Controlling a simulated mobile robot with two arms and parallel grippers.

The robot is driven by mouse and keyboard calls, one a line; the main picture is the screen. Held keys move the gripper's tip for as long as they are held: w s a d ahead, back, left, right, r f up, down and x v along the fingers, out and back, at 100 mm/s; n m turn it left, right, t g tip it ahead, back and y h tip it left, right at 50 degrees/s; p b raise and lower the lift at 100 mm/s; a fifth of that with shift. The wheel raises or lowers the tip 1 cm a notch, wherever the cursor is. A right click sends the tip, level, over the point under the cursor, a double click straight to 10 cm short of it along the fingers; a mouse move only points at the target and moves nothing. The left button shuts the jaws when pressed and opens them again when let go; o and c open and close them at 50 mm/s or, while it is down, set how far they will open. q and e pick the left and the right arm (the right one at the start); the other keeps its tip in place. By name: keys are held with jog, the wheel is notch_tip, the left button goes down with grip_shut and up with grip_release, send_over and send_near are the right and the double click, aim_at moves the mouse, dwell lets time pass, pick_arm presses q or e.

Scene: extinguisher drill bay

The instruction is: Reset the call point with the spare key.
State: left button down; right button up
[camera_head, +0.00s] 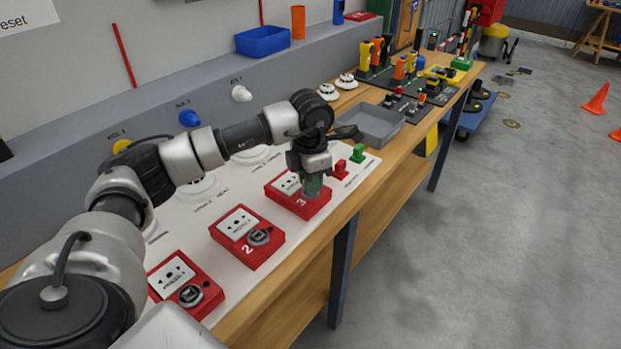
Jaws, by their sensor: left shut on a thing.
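My left gripper (314,172) is over the red call point marked 3 (285,198), pointing down. It is shut on a dull green piece (312,188), probably a key, at the spot where the other call points have their round locks. The fingers hide its upper part, and I cannot tell whether it is in the lock. Call point 2 (232,220) and a third red call point (208,304) stand nearer me, their round locks bare. A red key-like piece (340,171) and a green one (358,154) stand on the white board just right of call point 3. My right gripper is not in view.
The white board (226,275) lies on a wooden bench. A grey tray (372,124) and dark stands with coloured handles (400,72) are farther along. Blue, yellow and white knobs sit on the back ledge.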

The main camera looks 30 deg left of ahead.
pick_arm(q)
jog(key=shift+n, duration=1.6)
jog(key=shift+r+p, duration=0.25)
jog(key=shift+p, duration=0.15)
jog(key=shift+r+p, duration=1.55)
jog(key=shift+r, duration=0.75)
